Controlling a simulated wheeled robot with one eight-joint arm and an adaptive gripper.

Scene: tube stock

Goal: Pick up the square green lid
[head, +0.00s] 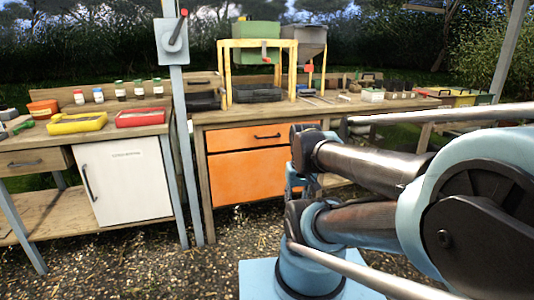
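I cannot pick out a loose square green lid with certainty. A small white box (373,95) with a greenish top stands on the right-hand bench, right of the yellow stand; it is too small to tell whether that top is a separate lid. My arm, blue and dark metal, fills the right and lower middle of the head view. It hides part of the right-hand bench front. The fingers of my gripper do not show.
The right-hand bench (215,119) has orange drawers (247,174) and a yellow stand (228,75) under a green hopper (257,35). The left bench holds a yellow tray (77,122), a red tray (141,117) and several small jars. A grey post (182,150) stands between the benches.

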